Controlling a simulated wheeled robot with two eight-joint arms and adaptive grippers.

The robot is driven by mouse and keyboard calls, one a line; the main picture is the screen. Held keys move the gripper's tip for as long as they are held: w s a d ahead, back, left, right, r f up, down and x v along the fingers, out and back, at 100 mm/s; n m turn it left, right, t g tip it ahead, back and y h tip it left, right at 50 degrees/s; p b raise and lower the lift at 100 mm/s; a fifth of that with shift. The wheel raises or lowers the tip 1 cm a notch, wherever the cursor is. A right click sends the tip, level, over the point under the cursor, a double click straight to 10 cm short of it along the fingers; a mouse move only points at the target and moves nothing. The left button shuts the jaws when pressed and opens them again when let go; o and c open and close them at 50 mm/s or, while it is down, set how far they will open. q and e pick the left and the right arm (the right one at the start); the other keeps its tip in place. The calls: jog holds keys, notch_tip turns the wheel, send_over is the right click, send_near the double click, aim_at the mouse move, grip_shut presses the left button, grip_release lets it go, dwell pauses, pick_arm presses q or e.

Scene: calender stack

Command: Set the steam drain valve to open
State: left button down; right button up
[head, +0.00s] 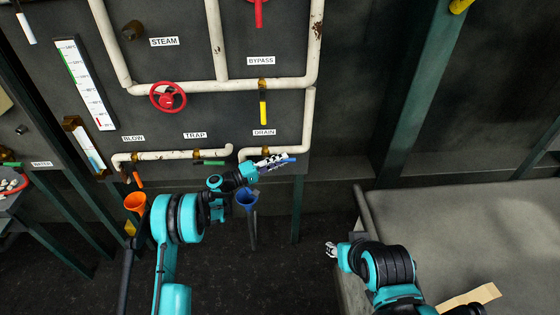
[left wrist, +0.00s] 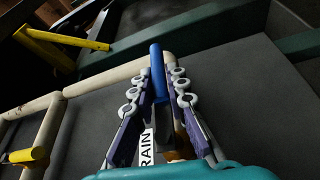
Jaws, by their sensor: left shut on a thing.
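The steam drain valve has a blue lever handle (head: 291,160), below the DRAIN label (head: 264,132) on the panel. In the head view the handle's free end sticks out to the right, roughly along the white drain pipe (head: 252,152). My left gripper (head: 272,162) is at this valve and covers most of it. In the left wrist view my left gripper (left wrist: 158,88) has its fingers on both sides of the blue handle (left wrist: 157,70) and is shut on it. My right gripper (head: 331,249) is small in the head view, by the grey bench, away from the valve; its jaw state is unclear.
A yellow bypass lever (head: 263,104) hangs just above. A green trap lever (head: 208,163) and an orange blow lever (head: 138,178) are to the left. A blue funnel (head: 246,197) sits below the valve. A grey bench (head: 460,225) fills the right.

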pick_arm(q)
jog(key=c, duration=1.5)
grip_release()
jog(key=shift+r, duration=0.15)
jog(key=v, duration=1.2)
